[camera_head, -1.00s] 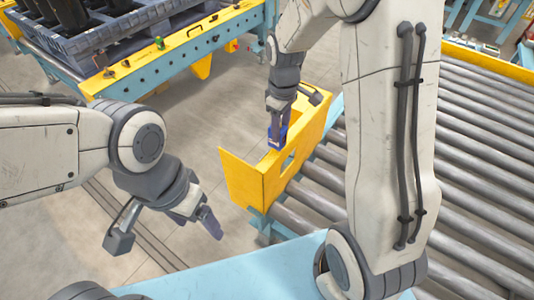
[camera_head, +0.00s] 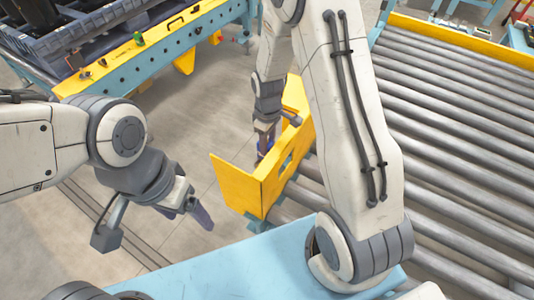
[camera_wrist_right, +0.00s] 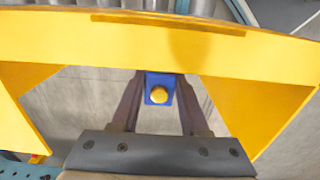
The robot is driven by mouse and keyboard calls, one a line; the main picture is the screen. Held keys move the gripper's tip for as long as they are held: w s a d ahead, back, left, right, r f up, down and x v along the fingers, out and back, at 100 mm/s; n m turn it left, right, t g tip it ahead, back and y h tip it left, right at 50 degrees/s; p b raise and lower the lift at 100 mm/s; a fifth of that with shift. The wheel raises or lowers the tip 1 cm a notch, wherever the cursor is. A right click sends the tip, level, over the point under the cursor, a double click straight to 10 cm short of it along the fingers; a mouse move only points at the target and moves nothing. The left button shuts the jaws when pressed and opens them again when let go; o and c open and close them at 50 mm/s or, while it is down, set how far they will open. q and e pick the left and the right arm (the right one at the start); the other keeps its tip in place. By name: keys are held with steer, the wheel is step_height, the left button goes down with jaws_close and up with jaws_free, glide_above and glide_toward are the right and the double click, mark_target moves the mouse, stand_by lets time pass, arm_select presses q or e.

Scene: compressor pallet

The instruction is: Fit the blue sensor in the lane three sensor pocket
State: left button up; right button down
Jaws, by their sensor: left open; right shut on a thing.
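The blue sensor (camera_wrist_right: 158,88) is a small blue block with a round yellow face, seen in the right wrist view. My right gripper (camera_wrist_right: 160,100) is shut on it, one dark finger on each side. In the head view my right gripper (camera_head: 264,145) points down behind the yellow bracket (camera_head: 240,188), and the sensor is barely visible there. In the wrist view the bracket's yellow edge (camera_wrist_right: 60,32) spans just beyond the sensor. I cannot tell whether they touch. My left gripper (camera_head: 200,214) is open and empty, left of the bracket. I cannot make out the lane three pocket.
A roller conveyor (camera_head: 450,150) fills the right side. A light blue surface (camera_head: 230,268) lies in front. At the back left stands a blue frame with a yellow top rail (camera_head: 120,68), bearing a dark pallet (camera_head: 70,45). Open floor lies between them.

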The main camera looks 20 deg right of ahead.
step_height(320, 180, down, 5)
steer(key=shift+s+r+b, duration=0.1)
steer(key=shift+b, duration=0.2)
steer(key=shift+c, duration=2.1)
jaws_free()
